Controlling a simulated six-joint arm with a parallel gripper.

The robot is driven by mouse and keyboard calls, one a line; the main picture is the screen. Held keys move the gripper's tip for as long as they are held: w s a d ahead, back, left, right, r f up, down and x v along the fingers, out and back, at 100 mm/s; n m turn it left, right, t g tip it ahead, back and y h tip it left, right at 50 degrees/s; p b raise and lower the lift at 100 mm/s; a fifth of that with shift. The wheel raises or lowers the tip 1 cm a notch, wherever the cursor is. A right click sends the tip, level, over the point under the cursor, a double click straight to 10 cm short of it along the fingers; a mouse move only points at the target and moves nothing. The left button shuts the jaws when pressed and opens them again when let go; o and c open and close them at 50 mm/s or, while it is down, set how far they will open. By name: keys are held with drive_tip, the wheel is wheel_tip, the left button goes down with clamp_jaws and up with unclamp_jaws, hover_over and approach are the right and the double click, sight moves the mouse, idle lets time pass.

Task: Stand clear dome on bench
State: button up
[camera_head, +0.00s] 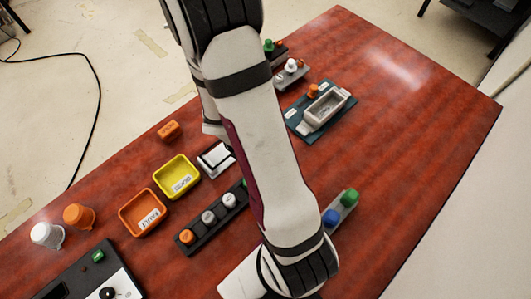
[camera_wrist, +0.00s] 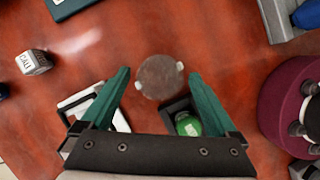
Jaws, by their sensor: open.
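A see-through round disc-like piece, which looks like the clear dome (camera_wrist: 158,77), shows in the wrist view with the red-brown bench seen through it. It has a small pale tab at either side. I cannot tell its height or whether it rests on the bench. My gripper (camera_wrist: 160,72) is open, its two green fingers spread on either side of the piece in the picture, with no visible contact. In the head view my arm covers the gripper area, and I cannot make out the dome there. The bench (camera_head: 400,110) has a red wood-grain top.
Near the fingers are a white frame (camera_wrist: 75,103) and a dark holder with a green cap (camera_wrist: 188,124). A lettered block (camera_wrist: 33,62) lies left.

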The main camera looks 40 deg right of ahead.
drive_tip(key=c, duration=1.5)
